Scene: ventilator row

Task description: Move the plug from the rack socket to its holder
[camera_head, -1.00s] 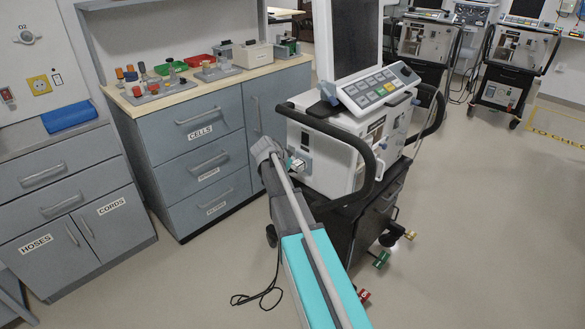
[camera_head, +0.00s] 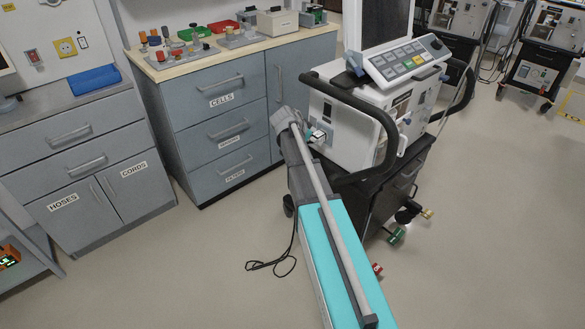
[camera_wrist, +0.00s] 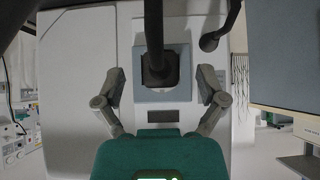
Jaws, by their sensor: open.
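A dark plug (camera_wrist: 158,70) with a thick black cord sits in a grey-blue square socket plate (camera_wrist: 178,95) on a pale panel in the wrist view. My gripper (camera_wrist: 161,84) is open, with one finger on each side of the plug and a visible gap to it on both sides. In the head view my arm reaches to the left side of the near ventilator (camera_head: 345,130), and the plug cannot be made out there. I cannot identify the plug's holder in either view.
A cabinet with a wooden top (camera_head: 165,70) stands left of the ventilator, with trays and small parts on it. A black handle bar (camera_head: 385,105) curves around the ventilator's front. A thin black cord (camera_head: 270,265) lies looped on the floor.

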